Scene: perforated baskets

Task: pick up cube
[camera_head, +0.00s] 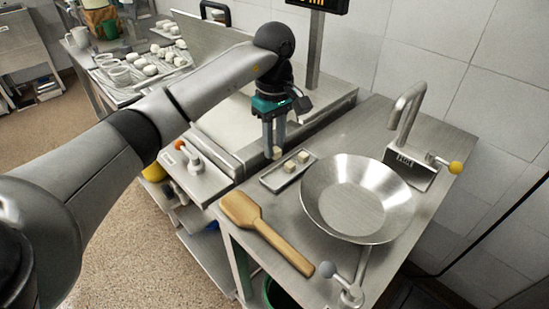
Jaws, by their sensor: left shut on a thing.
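My left gripper (275,149) comes in from the left and points down above the small metal tray (268,181). It is shut on a small pale cube (277,153), which shows at its fingertips just above the tray's far left end. My right gripper is not in view.
A wide metal pan (357,198) stands right of the tray. A wooden paddle (262,230) lies in front, towards the counter edge. A faucet (405,110) rises behind the pan. A lever with an orange knob (180,145) stands left of the tray.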

